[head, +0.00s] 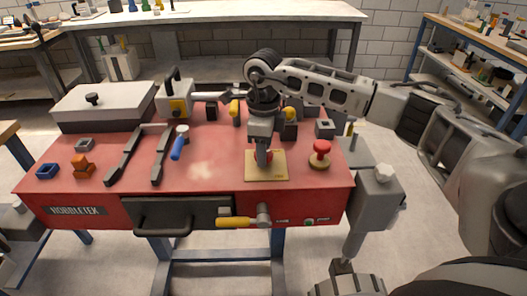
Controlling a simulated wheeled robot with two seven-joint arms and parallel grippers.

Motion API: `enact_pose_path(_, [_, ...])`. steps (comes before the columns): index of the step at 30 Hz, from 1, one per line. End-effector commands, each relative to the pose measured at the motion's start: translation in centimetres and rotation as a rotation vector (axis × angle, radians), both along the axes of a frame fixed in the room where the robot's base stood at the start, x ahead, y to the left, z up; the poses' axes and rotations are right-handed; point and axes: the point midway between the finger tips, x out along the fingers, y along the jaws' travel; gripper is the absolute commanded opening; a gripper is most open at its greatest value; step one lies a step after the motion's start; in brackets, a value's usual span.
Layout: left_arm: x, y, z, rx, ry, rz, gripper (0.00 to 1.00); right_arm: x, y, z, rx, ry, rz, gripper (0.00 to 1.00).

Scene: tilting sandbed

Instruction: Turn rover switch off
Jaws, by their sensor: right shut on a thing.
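A flat tan plate (267,175) lies on the red worktop near its front middle. It looks like the switch's base. My right gripper (264,158) reaches down over it from the right and is shut on a small red part, which looks like the switch's lever or knob. The fingers hide most of that part, so I cannot tell which way it is set. A red mushroom button (320,148) on a round tan base stands to the right of the plate, apart from the gripper. My left gripper is not in view.
The red bench (205,200) also carries a grey lidded box (105,105), dark rails (124,155), a blue-handled tool (178,147) and orange blocks (83,165). A yellow-handled hammer (235,222) is at the front edge.

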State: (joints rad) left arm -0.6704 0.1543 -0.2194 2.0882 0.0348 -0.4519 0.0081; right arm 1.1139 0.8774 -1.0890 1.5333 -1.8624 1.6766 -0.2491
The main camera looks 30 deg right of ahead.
Motion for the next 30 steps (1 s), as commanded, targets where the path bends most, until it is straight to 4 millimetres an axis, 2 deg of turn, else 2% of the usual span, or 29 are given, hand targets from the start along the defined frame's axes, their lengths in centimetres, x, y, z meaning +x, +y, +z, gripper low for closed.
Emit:
enact_pose_path(12, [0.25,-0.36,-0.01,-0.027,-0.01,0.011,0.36,0.13,-0.02,0.17,0.001,-0.006,0.19,0.17])
enact_pose_path(29, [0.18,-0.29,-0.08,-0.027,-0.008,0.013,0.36,0.14,-0.02,0.23,0.001,-0.007,0.218,0.17])
enact_pose_path(30, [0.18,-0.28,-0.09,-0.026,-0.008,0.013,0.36,0.14,-0.02,0.23,0.001,-0.007,0.218,0.48])
